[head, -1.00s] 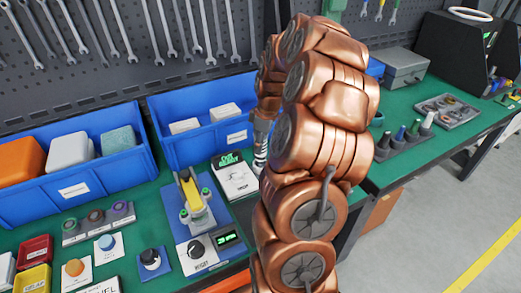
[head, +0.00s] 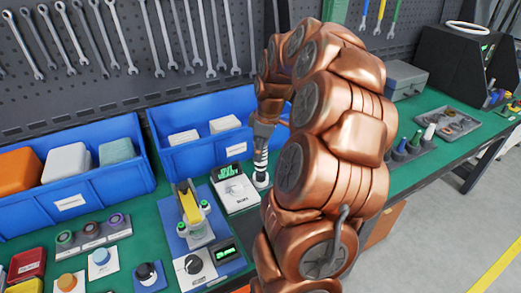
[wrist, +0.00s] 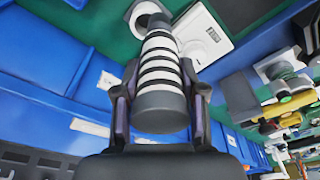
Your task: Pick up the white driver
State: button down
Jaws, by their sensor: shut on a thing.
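A white-topped driver-like piece (head: 429,131) stands in a grey rack (head: 400,155) on the right part of the bench, beside green and darker ones. My gripper (wrist: 160,100) is away from that rack, near the middle blue bin. It is shut on a white-and-dark striped cylinder (wrist: 160,72), its fingers on both sides. The cylinder also shows in the head view (head: 261,160), below my copper arm. Its far end is close to a round white base (wrist: 148,18); I cannot tell whether they touch. My arm hides part of the bench.
Blue bins (head: 200,150) stand behind the bench controls. A white panel with a green display (head: 235,190) lies left of the cylinder, and a blue yellow-levered fixture (head: 205,235) is farther left. A grey tray (head: 452,127) and grey box (head: 405,80) are at right.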

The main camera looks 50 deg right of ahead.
jog(key=s+a+r+b, duration=0.1)
jog(key=s+a+b, duration=0.2)
jog(key=s+a, duration=0.6)
jog(key=shift+s+a+r, duration=0.2)
jog(key=shift+s+a, duration=0.15)
dwell(1.1)
